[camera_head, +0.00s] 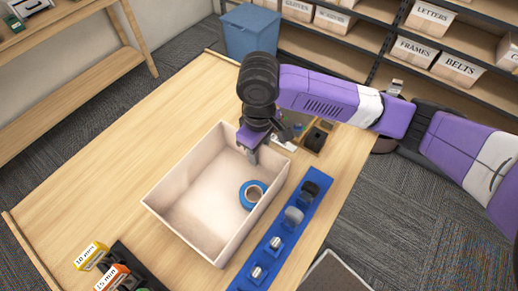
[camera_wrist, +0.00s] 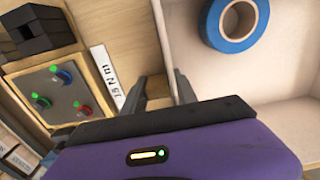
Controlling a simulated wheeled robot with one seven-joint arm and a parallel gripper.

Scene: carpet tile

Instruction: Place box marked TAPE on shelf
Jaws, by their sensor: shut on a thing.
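An open beige box (camera_head: 190,180) stands on the wooden table, or just above it; I cannot tell which. A blue tape roll (camera_head: 253,194) lies inside it near the right wall. No TAPE marking shows on the box sides in view. My gripper (camera_head: 250,150) points down at the far wall of the box. In the wrist view, my gripper's fingers (camera_wrist: 160,90) straddle the box wall (camera_wrist: 168,40), shut on it, with the blue tape roll (camera_wrist: 236,20) inside. The shelf (camera_head: 355,62) at the back right holds several labelled boxes, including LETTERS, FRAMES and BELTS.
A blue tray (camera_head: 262,250) with several small items lies right of the box. A panel with coloured knobs (camera_wrist: 55,90) and a black block are close to my gripper. A blue bin (camera_head: 250,30) stands beyond the table (camera_head: 110,160). The table's left side is mostly clear.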

